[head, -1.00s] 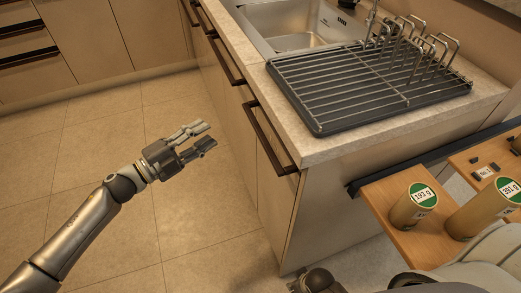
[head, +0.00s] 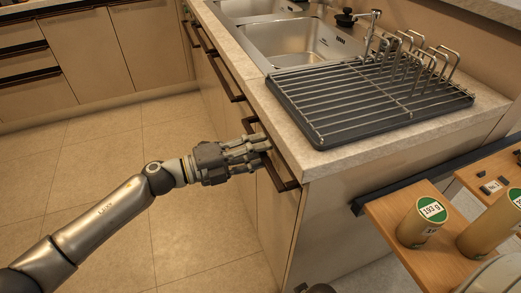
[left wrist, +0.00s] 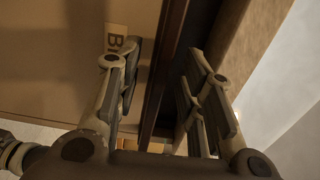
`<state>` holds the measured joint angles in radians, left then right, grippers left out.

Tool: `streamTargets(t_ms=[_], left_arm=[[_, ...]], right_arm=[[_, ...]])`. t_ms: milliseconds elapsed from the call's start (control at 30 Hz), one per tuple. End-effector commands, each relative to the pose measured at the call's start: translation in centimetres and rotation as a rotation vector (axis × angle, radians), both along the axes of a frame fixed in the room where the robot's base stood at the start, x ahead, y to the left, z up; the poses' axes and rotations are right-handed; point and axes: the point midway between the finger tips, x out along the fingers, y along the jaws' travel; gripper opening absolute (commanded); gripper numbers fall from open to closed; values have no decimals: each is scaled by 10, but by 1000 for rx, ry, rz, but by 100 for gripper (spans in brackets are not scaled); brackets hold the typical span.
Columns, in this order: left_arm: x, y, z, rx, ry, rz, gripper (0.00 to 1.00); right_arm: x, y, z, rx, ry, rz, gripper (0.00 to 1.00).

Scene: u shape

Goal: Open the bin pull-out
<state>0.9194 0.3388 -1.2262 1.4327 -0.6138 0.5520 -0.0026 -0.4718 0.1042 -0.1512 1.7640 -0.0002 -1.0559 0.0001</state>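The bin pull-out is the beige cabinet front (head: 278,218) at the near end of the counter, with a long dark bar handle (head: 284,174) along its top. In the left wrist view the front (left wrist: 60,75) carries a label (left wrist: 119,40) starting with "B", partly hidden by a finger. My left gripper (head: 262,153) is at the handle in the head view. In the left wrist view its fingers (left wrist: 165,92) are spread apart, with the dark handle (left wrist: 166,60) between them. I cannot tell whether they touch it. The front looks closed. My right gripper does not show clearly.
A dark drying rack (head: 350,100) lies on the counter beside the sink (head: 290,45). A wooden board (head: 395,212) with tins (head: 422,222) is at the right. The tiled floor (head: 110,170) left of the cabinet is clear.

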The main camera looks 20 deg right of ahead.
Motion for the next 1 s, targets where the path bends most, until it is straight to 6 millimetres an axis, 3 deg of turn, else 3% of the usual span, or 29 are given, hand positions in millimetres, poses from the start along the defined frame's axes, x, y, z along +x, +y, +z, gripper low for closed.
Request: streamTargets(t_ms=[367,667,1000], left_arm=[[0,-8,0,1,1,1,36],[0,-8,0,1,1,1,0],[0,-7,-1,1,1,1,0]], right_arm=[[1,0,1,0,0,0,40],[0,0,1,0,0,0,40],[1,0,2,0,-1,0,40]])
